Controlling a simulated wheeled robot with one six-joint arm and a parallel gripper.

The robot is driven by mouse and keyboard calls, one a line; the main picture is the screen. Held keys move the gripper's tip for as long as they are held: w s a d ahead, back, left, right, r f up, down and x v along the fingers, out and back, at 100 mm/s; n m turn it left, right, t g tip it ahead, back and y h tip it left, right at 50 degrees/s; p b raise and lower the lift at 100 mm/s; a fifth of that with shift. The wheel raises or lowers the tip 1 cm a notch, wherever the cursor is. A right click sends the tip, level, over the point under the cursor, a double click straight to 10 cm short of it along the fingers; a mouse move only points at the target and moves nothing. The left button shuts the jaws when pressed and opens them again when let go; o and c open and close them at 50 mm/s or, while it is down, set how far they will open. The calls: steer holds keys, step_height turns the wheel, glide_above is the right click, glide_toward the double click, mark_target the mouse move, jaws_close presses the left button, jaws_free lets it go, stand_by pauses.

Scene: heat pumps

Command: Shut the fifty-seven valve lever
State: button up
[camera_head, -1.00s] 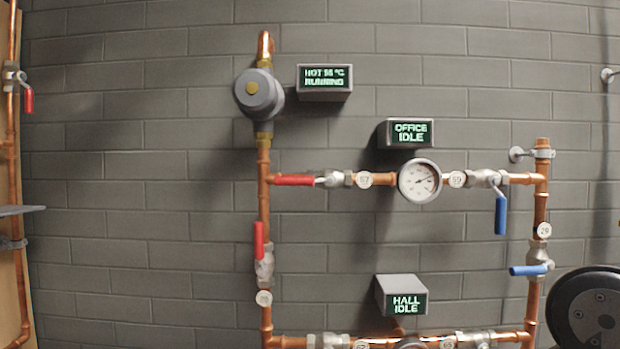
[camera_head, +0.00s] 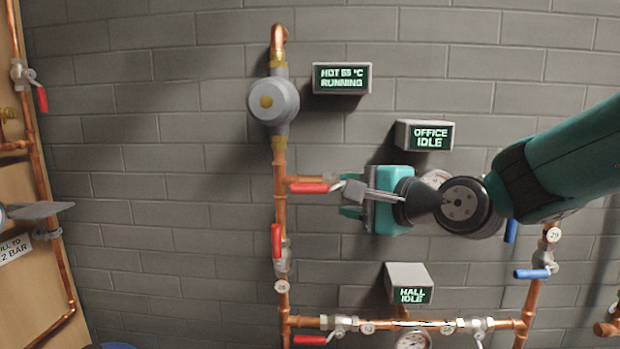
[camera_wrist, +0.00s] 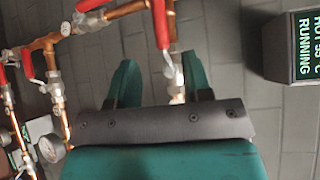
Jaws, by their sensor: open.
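The red fifty-seven valve lever (camera_head: 308,188) lies along the upper horizontal copper pipe, pointing left, in the head view. Its round number tag is hidden behind my gripper. My gripper (camera_head: 348,198) is open, just right of the red handle at the valve. In the wrist view the lever's red handle (camera_wrist: 160,24) runs down to a metal stem, above and between the open fingers of my gripper (camera_wrist: 162,88). The valve body shows between the fingers, partly hidden by the gripper's palm. I cannot tell whether a finger touches the lever.
Another red lever (camera_head: 276,241) hangs on the vertical pipe at lower left. The OFFICE display box (camera_head: 424,135) is above my gripper, the HALL box (camera_head: 408,283) below. A grey pump (camera_head: 273,100) is at upper left. My arm covers most of the office gauge (camera_head: 436,179).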

mark_target(314, 190)
steer(key=p+x, duration=0.4)
steer(key=x, duration=0.6)
steer(key=shift+w+a, duration=0.2)
steer(key=shift+w, duration=0.05)
jaws_close()
